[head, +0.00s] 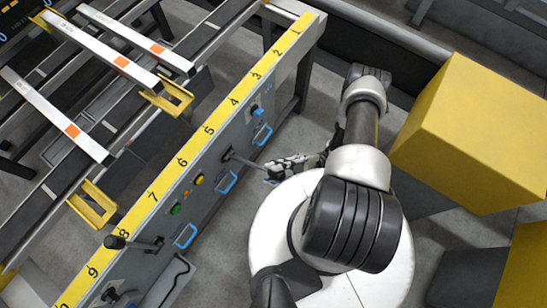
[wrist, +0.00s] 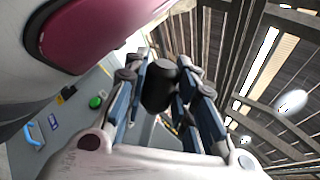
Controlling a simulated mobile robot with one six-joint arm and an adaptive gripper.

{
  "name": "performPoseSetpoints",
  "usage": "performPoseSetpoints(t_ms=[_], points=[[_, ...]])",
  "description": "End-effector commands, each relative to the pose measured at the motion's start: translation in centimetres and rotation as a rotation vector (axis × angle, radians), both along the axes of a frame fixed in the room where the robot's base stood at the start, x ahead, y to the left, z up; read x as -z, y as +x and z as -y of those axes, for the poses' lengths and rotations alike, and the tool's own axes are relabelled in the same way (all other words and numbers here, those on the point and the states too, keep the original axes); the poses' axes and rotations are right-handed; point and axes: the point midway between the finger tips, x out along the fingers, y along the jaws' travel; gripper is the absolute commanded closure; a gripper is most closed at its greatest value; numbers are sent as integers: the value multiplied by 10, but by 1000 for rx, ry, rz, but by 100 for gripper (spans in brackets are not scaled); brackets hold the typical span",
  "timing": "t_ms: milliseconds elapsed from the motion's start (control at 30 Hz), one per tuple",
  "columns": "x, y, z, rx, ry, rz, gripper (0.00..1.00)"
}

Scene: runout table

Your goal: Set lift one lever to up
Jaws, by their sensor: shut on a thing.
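A lever (head: 243,161) sticks out from the grey front panel (head: 214,160) of the runout table in the head view. Its outer end runs into my gripper (head: 272,173). In the wrist view, the lever's black knob (wrist: 158,90) sits between the two fingers of my gripper (wrist: 165,92), which is shut on it. The fingers hide part of the knob and the shaft behind it. I cannot read a label that tells which lift this lever belongs to.
A second black-knobbed lever (head: 117,242) stands lower left on the panel. Green (head: 176,209) and yellow (head: 198,179) buttons and blue handles (head: 226,182) lie close by. A yellow numbered strip (head: 182,162) edges the table. A large yellow block (head: 478,135) stands at right.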

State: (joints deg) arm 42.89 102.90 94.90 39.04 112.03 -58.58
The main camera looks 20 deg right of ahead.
Motion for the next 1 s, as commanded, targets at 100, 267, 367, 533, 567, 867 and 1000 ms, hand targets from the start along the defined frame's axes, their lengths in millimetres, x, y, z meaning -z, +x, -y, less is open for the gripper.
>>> performPoseSetpoints(t_ms=[100,267,367,533,567,867,1000], points=[[2,-1,0,-1,1,8,100],[2,-1,0,-1,2,9,100],[2,-1,0,0,1,9,100],[2,-1,0,0,2,7,68],[2,-1,1,-1,2,8,66],[2,0,1,0,3,7,54],[1,0,1,0,3,7,54]])
